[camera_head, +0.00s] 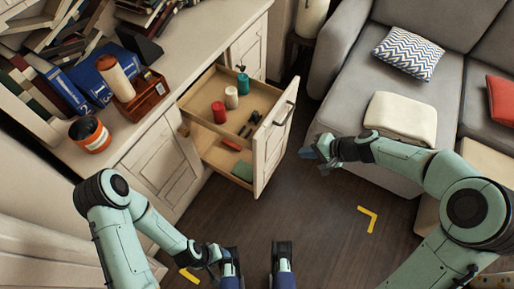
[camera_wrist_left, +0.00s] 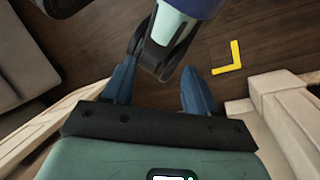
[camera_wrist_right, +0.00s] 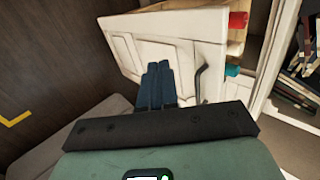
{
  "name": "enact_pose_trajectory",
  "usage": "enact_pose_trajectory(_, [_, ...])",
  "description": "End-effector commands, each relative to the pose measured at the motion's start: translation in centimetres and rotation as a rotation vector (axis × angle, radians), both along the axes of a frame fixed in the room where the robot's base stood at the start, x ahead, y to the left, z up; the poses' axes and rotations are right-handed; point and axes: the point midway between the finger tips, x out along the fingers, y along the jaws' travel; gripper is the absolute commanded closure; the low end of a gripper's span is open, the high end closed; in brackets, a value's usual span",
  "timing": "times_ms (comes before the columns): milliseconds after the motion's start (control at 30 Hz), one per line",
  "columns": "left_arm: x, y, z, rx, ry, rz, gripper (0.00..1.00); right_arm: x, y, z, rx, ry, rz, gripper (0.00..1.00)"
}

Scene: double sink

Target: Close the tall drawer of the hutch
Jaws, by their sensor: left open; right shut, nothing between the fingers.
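The tall drawer (camera_head: 270,148) of the hutch (camera_head: 160,160) stands pulled out, its cream panelled front facing right with a dark bar handle (camera_head: 285,113). Inside, an upper tray holds red, white and teal spools or candles and dark small items; a lower level holds a green item. My right gripper (camera_head: 311,151) is shut and empty, a little to the right of the drawer front. In the right wrist view its closed fingers (camera_wrist_right: 158,82) point at the front panel (camera_wrist_right: 165,50), left of the handle; contact cannot be told. My left gripper (camera_wrist_left: 158,92) is open and empty, low near the hutch's near end.
Books, a wooden box (camera_head: 148,97) and an orange pot (camera_head: 89,134) stand on the hutch top. A grey sofa (camera_head: 347,98) with cushions and a folded cream blanket (camera_head: 400,118) stands at right. Dark floor with yellow corner marks (camera_head: 368,219) lies clear between.

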Motion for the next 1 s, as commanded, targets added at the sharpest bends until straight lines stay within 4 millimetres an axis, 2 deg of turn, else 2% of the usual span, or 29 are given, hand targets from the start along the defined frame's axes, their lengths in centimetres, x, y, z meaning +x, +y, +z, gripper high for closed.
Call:
enact_pose_trajectory(33, [0.1, 0.0, -1.3, 0.001, -0.002, 0.001, 0.43, 0.7, 0.0, 0.8, 0.018, -0.034, 0.002, 1.00])
enact_pose_trajectory(133, [0.2, 0.0, -1.7, 0.003, -0.006, 0.002, 0.43, 1.3, 0.2, 2.5, 0.046, -0.066, 0.009, 1.00])
enact_pose_trajectory(233, [0.4, 0.1, -1.8, 0.003, -0.011, 0.003, 0.43, 1.6, 0.6, 2.8, 0.055, -0.074, 0.013, 1.00])
enact_pose_trajectory(367, [0.8, 0.2, -2.0, 0.009, -0.021, 0.008, 0.43, 2.2, 1.7, 1.7, 0.057, -0.071, 0.015, 1.00])
enact_pose_trajectory(767, [2.4, 1.1, -3.4, 0.030, -0.065, 0.027, 0.43, 5.6, 6.8, -4.1, 0.056, -0.069, 0.016, 1.00])
enact_pose_trajectory(1000, [1.8, 0.8, -2.8, 0.023, -0.050, 0.021, 0.43, 7.3, 9.3, -3.6, 0.053, -0.074, 0.016, 1.00])
